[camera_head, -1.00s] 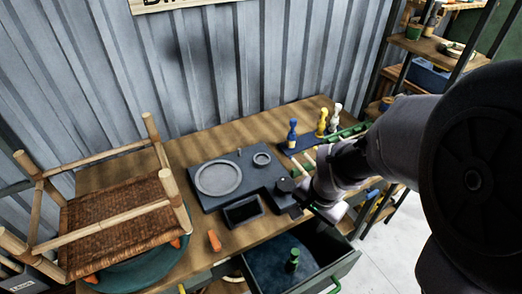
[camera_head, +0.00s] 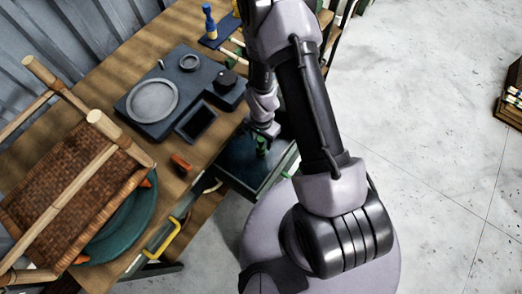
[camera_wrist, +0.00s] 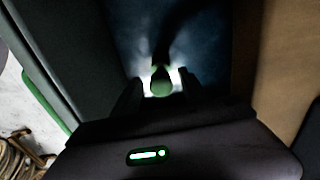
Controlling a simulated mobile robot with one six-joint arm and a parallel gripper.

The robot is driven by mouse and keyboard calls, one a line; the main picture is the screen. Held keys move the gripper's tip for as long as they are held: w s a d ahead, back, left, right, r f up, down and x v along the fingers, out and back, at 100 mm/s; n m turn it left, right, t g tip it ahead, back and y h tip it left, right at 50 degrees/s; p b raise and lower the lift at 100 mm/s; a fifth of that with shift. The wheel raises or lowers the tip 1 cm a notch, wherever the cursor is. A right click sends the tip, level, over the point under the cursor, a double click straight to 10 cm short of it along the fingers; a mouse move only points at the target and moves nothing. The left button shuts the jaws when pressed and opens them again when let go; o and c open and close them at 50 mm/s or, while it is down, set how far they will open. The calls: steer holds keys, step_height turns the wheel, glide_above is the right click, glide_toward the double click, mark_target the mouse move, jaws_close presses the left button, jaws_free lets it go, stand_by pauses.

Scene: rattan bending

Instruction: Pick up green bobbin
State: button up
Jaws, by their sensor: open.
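The green bobbin (camera_head: 261,149) stands in the open drawer (camera_head: 284,170) at the front of the workbench, its lower part dark and hard to make out. In the wrist view the rounded green top of the bobbin (camera_wrist: 161,84) shows between the two dark fingers. My gripper (camera_head: 263,136) points down into the drawer, right over the bobbin. My gripper (camera_wrist: 160,90) is open, with a finger on each side of the bobbin. I cannot tell whether either finger touches it.
Drawer walls close in around my gripper.

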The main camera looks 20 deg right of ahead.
mark_target(261, 147)
step_height(261, 147, down, 5)
steer(key=shift+a+r+b, duration=0.15)
steer(key=shift+r+b, duration=0.05)
steer(key=shift+b, duration=0.95)
steer(key=shift+r, duration=0.2)
steer(key=shift+c, duration=0.3)
jaws_close()
